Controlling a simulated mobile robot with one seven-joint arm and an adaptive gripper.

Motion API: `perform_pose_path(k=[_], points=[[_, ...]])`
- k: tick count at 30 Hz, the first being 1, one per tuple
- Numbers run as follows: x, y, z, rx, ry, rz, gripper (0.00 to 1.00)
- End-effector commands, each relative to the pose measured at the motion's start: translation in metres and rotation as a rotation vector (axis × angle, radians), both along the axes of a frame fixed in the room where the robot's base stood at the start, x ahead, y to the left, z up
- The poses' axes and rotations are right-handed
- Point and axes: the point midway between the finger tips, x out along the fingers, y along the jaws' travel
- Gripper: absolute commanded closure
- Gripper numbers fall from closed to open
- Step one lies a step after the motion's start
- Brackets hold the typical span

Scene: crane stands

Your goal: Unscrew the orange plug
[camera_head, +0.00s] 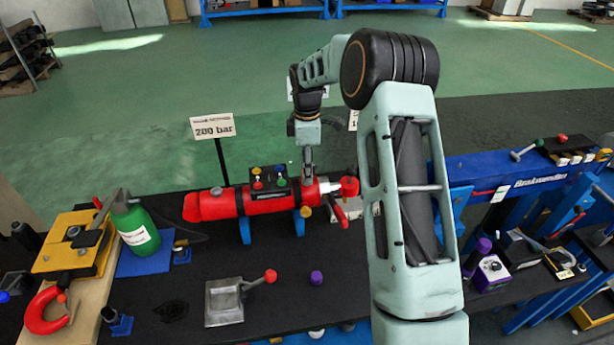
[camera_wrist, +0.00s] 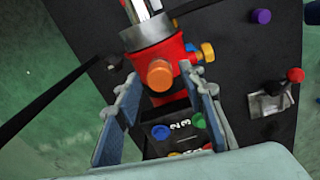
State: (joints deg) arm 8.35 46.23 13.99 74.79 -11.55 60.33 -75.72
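The orange plug (camera_wrist: 159,74) is a round knob on the red cylinder (camera_wrist: 170,50), near its metal rod end. In the wrist view it shows between the two blue-grey fingers of my gripper (camera_wrist: 160,78), with a gap on each side. My gripper is open. In the head view my gripper (camera_head: 308,175) points down over the right part of the red cylinder (camera_head: 222,203) and hides the plug there. Whether the fingertips are level with the plug or above it, I cannot tell.
A black block with coloured knobs (camera_head: 268,183) sits on the cylinder beside my gripper. A yellow-orange knob (camera_wrist: 207,51) sticks out of the cylinder's side. A "200 bar" sign (camera_head: 213,127) stands behind. A grey plate with a red-knobbed lever (camera_head: 224,302) lies in front.

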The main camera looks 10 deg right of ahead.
Motion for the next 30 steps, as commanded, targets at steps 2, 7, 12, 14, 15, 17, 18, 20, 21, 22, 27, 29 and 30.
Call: perform_pose_path(k=[2,7,12,14,15,17,18,20,21,22,27,29,30], points=[[0.0002,-0.0002,0.0001,-0.001,0.000,-0.025,0.63],[0.0003,-0.0004,-0.0002,-0.001,-0.001,-0.149,0.63],[0.0005,-0.0003,-0.0002,-0.001,-0.001,-0.354,0.63],[0.0004,-0.0008,-0.0001,-0.001,-0.001,-0.410,0.63],[0.0004,-0.0007,-0.0001,-0.001,-0.001,-0.437,0.63],[0.0004,-0.0006,0.0000,-0.001,-0.001,-0.464,0.63],[0.0004,-0.0005,0.0001,-0.001,-0.001,-0.475,0.63],[0.0004,-0.0005,0.0001,-0.001,0.000,-0.494,0.63],[0.0004,-0.0005,0.0000,-0.001,0.000,-0.518,0.63],[0.0003,-0.0004,-0.0002,-0.001,0.000,-0.544,0.63],[0.0003,-0.0004,-0.0002,-0.001,0.000,-0.747,0.63],[0.0003,-0.0004,-0.0002,-0.001,0.000,-0.812,0.63],[0.0003,-0.0009,-0.0001,-0.002,0.000,-0.850,0.63]])
